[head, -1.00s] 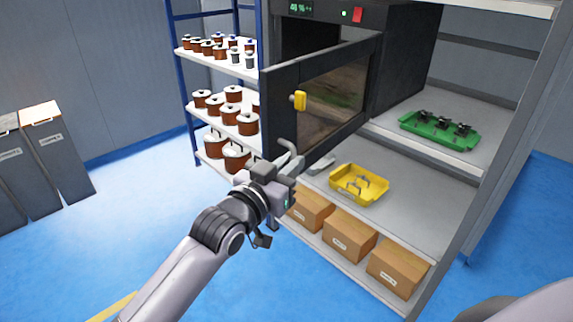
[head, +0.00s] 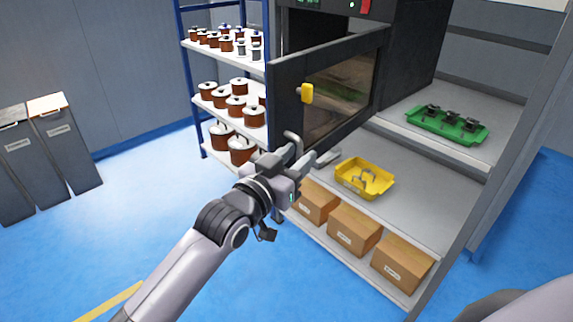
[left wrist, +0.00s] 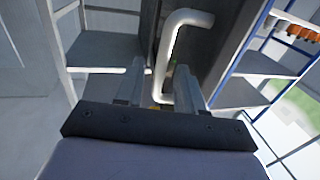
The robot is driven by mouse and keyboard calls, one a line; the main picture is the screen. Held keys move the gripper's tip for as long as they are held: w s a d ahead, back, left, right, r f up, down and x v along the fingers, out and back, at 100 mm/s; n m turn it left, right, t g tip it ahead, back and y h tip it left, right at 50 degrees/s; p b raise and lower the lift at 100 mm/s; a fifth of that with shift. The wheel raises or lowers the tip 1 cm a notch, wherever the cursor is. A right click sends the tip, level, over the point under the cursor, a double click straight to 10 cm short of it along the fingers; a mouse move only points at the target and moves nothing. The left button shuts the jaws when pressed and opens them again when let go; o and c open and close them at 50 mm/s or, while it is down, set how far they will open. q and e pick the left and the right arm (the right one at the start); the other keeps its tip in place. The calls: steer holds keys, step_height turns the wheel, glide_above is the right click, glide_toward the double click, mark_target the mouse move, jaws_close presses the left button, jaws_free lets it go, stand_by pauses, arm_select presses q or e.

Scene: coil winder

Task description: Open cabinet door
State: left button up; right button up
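The cabinet door (head: 287,105) is a black frame with a dark window (head: 338,92); it stands partly open, swung out from the black cabinet (head: 412,50). In the left wrist view the handle's lower end is between the fingers (left wrist: 160,88); contact is unclear. My right gripper is out of view.
A yellow tray (head: 347,183) sits on the shelf right of my left gripper. Cardboard boxes (head: 354,230) stand below. A green tray (head: 420,121) is at right. A rack of spools (head: 189,75) is behind the door.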

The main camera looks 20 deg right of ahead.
arm_select(q)
steer(key=v, duration=0.6)
steer(key=shift+s+a, duration=0.15)
steer(key=shift+a, duration=0.15)
stand_by(0.3)
steer(key=s+a+f+n+g+y, duration=0.1)
steer(key=s+a+f+n+y, duration=0.25)
steer(key=a+f, duration=0.6)
steer(key=s+a+f+n+y, duration=0.4)
steer(key=a+f, duration=0.3)
steer(key=a, duration=0.5)
steer(key=s+a+f+n+g+y, duration=0.1)
steer(key=s+a+f+g+y, duration=0.25)
steer(key=s+a, duration=0.5)
steer(key=s+a+f+n+g+y, duration=0.15)
steer(key=s+a+y, duration=0.25)
steer(key=s+a, duration=0.5)
steer(key=w+d+f+m+t+h+p, duration=0.1)
steer(key=w+d+f+t+h+p, duration=0.1)
steer(key=w+f+t, duration=0.4)
steer(key=shift+w+d+f+t+p, duration=0.2)
steer(key=shift+w+f+t+p, duration=0.15)
steer(key=shift+w+p, duration=0.3)
